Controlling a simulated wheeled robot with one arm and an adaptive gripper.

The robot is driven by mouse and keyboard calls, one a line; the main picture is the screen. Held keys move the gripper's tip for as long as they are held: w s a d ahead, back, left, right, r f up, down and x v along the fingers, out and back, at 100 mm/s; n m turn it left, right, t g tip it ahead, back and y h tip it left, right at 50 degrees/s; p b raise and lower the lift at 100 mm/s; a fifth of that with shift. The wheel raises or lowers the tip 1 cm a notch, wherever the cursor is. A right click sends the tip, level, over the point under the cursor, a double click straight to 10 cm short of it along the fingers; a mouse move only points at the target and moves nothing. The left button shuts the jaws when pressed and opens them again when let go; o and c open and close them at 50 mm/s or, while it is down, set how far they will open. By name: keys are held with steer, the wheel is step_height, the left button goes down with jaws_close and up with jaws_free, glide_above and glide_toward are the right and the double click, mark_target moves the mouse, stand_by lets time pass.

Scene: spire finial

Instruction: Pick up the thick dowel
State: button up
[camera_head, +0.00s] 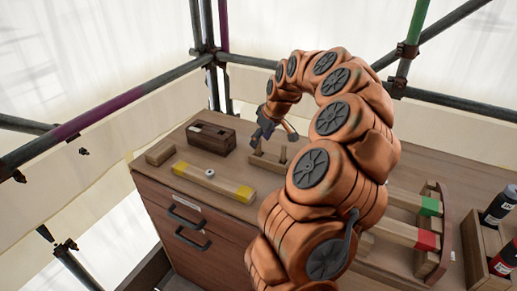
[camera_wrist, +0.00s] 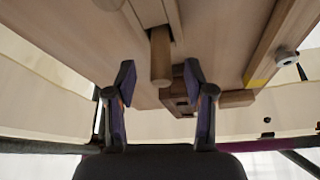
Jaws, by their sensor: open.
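A wooden rack (camera_head: 268,166) with two upright dowels stands on the table in the head view. The left dowel (camera_head: 258,145) and the right dowel (camera_head: 283,155) are small there, and I cannot tell which is thicker. My gripper (camera_head: 277,133) is just above the rack, fingers spread. In the wrist view, my gripper (camera_wrist: 162,85) is open and empty. A round wooden dowel (camera_wrist: 161,57) shows in the gap between the fingers, its free end towards me. It appears beyond the fingertips, with no contact visible. The rack (camera_wrist: 150,12) is partly cut off at the top.
A dark wooden box (camera_head: 210,137), a small block (camera_head: 160,152) and a beam with yellow ends (camera_head: 225,183) bearing a grey ring (camera_head: 210,173) lie to the left. Green-ended (camera_head: 430,205) and red-ended (camera_head: 425,240) beams and bottles (camera_head: 500,205) stand right. Scaffold poles surround the table.

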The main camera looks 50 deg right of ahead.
steer(key=x, duration=0.3)
steer(key=shift+w+a+f, duration=0.1)
steer(key=shift+f, duration=0.05)
steer(key=shift+c, duration=0.3)
steer(key=c, duration=0.9)
step_height(320, 180, up, 10)
steer(key=shift+r+p, duration=0.1)
steer(key=shift+p, duration=0.95)
